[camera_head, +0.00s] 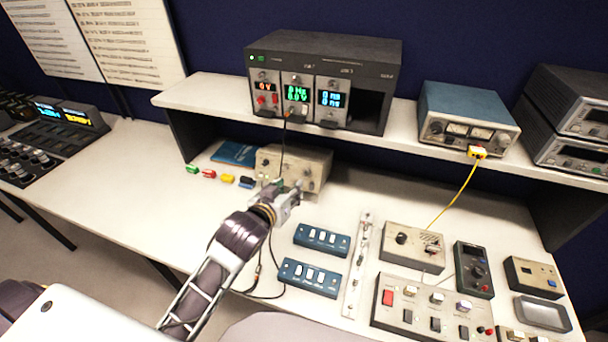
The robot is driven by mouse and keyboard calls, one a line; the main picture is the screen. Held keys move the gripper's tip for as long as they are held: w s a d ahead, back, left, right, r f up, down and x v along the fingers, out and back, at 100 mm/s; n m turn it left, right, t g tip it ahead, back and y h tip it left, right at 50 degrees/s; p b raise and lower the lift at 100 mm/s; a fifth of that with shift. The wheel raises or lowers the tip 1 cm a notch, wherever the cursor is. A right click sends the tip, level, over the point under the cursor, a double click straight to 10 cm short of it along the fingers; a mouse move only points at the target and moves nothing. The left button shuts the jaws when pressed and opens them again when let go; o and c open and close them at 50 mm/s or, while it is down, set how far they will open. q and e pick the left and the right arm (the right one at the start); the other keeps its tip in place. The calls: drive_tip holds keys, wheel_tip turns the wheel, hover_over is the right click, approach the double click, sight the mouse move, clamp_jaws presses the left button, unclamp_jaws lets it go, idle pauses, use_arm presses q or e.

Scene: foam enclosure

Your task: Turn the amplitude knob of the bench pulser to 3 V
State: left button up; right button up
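A beige box with knobs (317,162), which seems to be the bench pulser, stands on the bench under the shelf. A cable runs up from it to the black rack (322,46) on the shelf. The rack's displays read 0 V at left and 0 Hz, 0.0 V in the middle. My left gripper (291,193) is directly in front of the beige box's face and hides its lower left part, including some controls. I cannot tell whether its fingers touch a knob or how far they are apart. My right gripper is out of view.
Colored connectors (227,179) and a blue booklet (236,153) lie left of the beige box. Two blue switch boxes (322,239) lie right of my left arm. Several control boxes (413,246) fill the right. A blue power supply (467,112) stands on the shelf.

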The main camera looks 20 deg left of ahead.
use_arm(q)
approach(305, 173)
drive_tip(key=shift+p+x, duration=0.65)
drive_tip(key=shift+x, duration=3.65)
clamp_jaws()
